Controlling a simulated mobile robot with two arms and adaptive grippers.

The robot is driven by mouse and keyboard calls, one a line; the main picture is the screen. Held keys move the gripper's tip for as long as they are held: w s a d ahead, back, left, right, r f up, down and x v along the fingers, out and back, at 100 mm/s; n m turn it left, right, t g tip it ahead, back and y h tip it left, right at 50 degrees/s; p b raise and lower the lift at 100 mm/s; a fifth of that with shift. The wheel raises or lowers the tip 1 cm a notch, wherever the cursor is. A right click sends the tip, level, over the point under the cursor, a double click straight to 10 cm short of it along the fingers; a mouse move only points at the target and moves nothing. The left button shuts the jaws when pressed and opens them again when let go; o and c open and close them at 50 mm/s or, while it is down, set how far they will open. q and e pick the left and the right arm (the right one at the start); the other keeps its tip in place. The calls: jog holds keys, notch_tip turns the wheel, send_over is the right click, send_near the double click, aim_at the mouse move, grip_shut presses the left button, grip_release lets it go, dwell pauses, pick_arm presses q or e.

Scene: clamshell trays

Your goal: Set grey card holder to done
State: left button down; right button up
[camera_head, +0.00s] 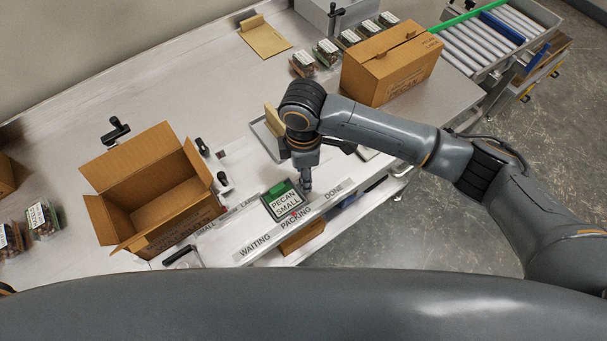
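The grey card holder (282,201) holds a card reading "PECAN SMALL" and has a green piece at its top. It sits at the front ledge (262,238), which is labelled WAITING, PACKING and DONE from left to right. The holder is behind the PACKING label, left of DONE. My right gripper (306,186) points down just beside the holder's right edge. Its fingers show as one narrow shape, so I cannot tell whether they are open, shut or touching the holder. My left gripper is not in view.
An open, empty-looking cardboard box (165,211) stands on the left. A closed pecan box (391,65) stands at the back right, beside several filled clamshell trays (327,52). A roller conveyor (480,45) is at far right. A tray (264,139) lies behind my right wrist.

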jog(key=shift+f, duration=1.3)
grip_shut()
